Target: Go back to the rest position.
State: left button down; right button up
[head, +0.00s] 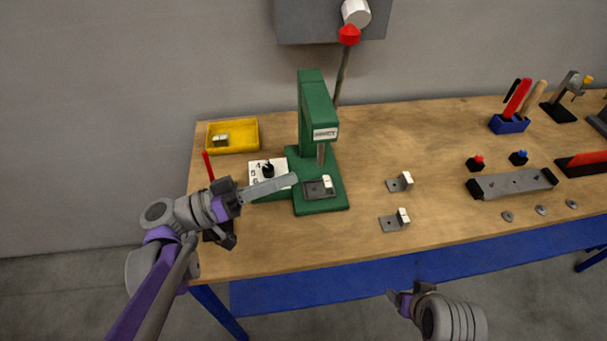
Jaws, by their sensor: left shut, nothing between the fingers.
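My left gripper (291,181) comes in from the left over the table's left front. Its long grey fingers are together and empty, pointing right toward the base of the green press (312,100). They cover part of the press's left side in this view; I cannot tell whether they touch it. My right gripper (393,295) is low in front of the table's front edge, away from all the parts. Its fingers are small and dark, and I cannot tell whether they are open. A grey bracket with a white block (328,183) sits on the press base.
The wooden table (440,140) holds a yellow tray (232,148), a white numbered card (257,168) with a black knob, two loose brackets (399,183) (391,223), a grey plate (515,183) and a blue tool holder (508,125). The middle back of the table is clear.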

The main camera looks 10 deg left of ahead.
pick_arm(q)
jog(key=shift+s+a, duration=0.1)
jog(key=shift+a, duration=0.3)
jog(key=s+d+f+n+g+y, duration=0.25)
jog(key=f+y, duration=0.25)
jog(key=f, duration=0.3)
jog(key=s+d+f+n+g+y, duration=0.1)
jog(key=s+f+n+y, duration=0.2)
jog(key=f, duration=0.5)
jog(key=s+a+f+y, duration=0.1)
jog(key=a+y, duration=0.2)
jog(key=s+a+f+y, duration=0.1)
jog(key=a+f+y, duration=0.1)
jog(key=a+y, duration=0.1)
jog(key=s+a+f+n+y, duration=0.1)
jog(key=s+a+f+y, duration=0.1)
jog(key=a+y, duration=0.1)
jog(key=shift+f+y, duration=0.25)
jog(key=shift+y, duration=0.05)
jog(key=shift+a+r+y, duration=0.1)
jog(key=shift+a+y, duration=0.3)
jog(key=shift+a, duration=0.25)
